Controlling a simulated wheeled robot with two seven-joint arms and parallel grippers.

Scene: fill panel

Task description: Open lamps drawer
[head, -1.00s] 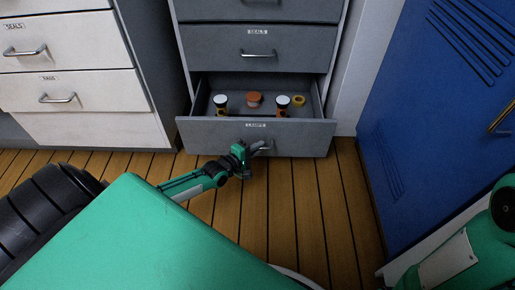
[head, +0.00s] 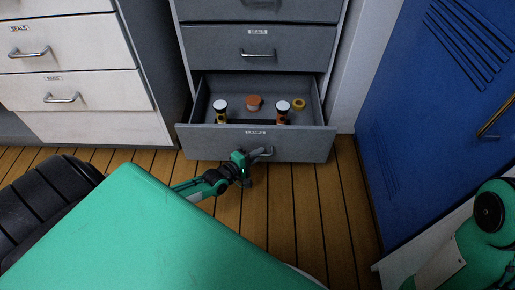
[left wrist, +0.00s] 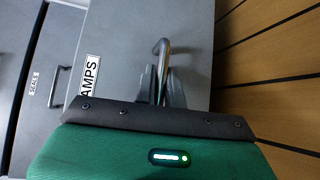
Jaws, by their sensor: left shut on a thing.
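The grey lamps drawer (head: 210,143) is the lowest one in the grey cabinet and stands pulled out, its inside showing from above. In the left wrist view its front (left wrist: 120,40) carries a label ending in "AMPS" (left wrist: 90,75). My left gripper (head: 251,158) is shut on the drawer's bar handle (head: 266,152). In the left wrist view the fingers (left wrist: 160,85) close around the handle (left wrist: 162,50). My right gripper is out of view.
The grey seals drawer (head: 225,44) above is shut. A white cabinet (head: 70,90) with shut drawers stands at the left. A blue locker (head: 430,110) stands at the right. The wooden floor (head: 310,205) in front of the drawer is clear.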

